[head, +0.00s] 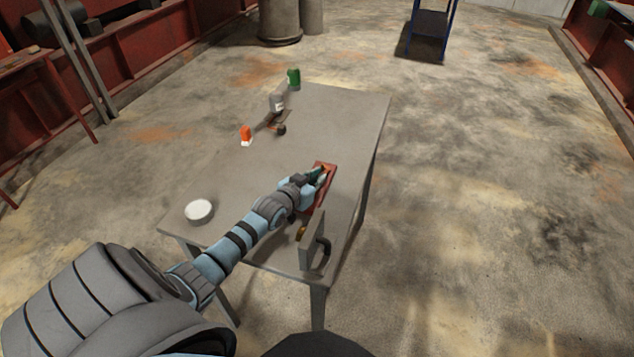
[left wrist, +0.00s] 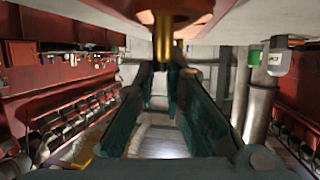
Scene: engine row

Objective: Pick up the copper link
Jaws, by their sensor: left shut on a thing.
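My left gripper (head: 322,174) is over a red tray or board (head: 319,202) near the right edge of the grey table. Its fingers are shut on a small copper-coloured piece, which I take to be the copper link (head: 326,168); the fingers hide most of it. I cannot tell whether the piece is clear of the tray. My right gripper is not in view.
On the table (head: 235,165) are a white round dish (head: 199,211), an orange-and-white bottle (head: 246,135), a grey container (head: 277,101) and a green can (head: 293,78). A grey upright block with a dark handle (head: 312,245) stands at the near right. The table's middle is clear.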

